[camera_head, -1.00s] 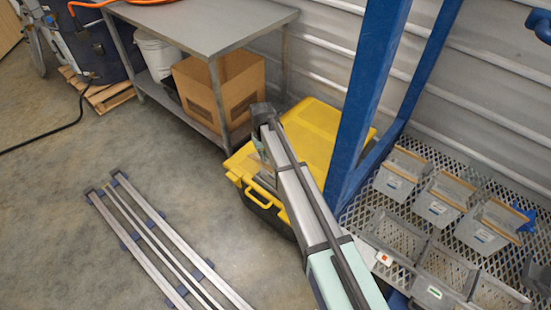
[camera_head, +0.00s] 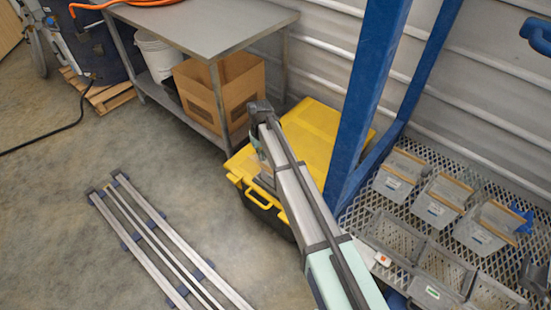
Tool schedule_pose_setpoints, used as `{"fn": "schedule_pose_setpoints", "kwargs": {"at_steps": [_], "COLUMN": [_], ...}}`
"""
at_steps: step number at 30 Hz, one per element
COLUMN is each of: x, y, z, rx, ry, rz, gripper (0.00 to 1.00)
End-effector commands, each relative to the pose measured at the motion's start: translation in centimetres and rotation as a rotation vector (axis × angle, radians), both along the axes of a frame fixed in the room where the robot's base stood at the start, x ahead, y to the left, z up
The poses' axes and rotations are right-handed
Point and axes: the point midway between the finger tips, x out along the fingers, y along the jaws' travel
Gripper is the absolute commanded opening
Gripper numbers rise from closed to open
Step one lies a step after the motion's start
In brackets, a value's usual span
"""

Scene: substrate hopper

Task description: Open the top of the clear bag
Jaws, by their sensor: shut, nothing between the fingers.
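My arm runs up from the bottom centre to a dark joint in front of the yellow case. No gripper fingers can be made out, so my gripper is not visibly in the picture. Part of the floor and the yellow case is hidden behind the arm.
A yellow-lidded case (camera_head: 312,128) stands behind my arm, beside a blue post (camera_head: 365,95). A metal table (camera_head: 205,25) has a cardboard box (camera_head: 240,92) on its lower shelf. Metal rails (camera_head: 150,235) lie on open floor.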

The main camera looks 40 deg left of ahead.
Motion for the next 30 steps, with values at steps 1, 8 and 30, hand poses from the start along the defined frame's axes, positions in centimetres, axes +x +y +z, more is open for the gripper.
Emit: {"fn": "schedule_pose_setpoints", "kwargs": {"at_steps": [1, 8, 30], "x": [0.0, 0.0, 0.0], "y": [0.0, 0.0, 0.0], "z": [0.8, 2.8, 5.2], "rx": [0.0, 0.0, -0.001], "ry": [0.0, 0.0, 0.001], "rz": [0.0, 0.0, 0.0], "gripper": [0.0, 0.0, 0.0]}}
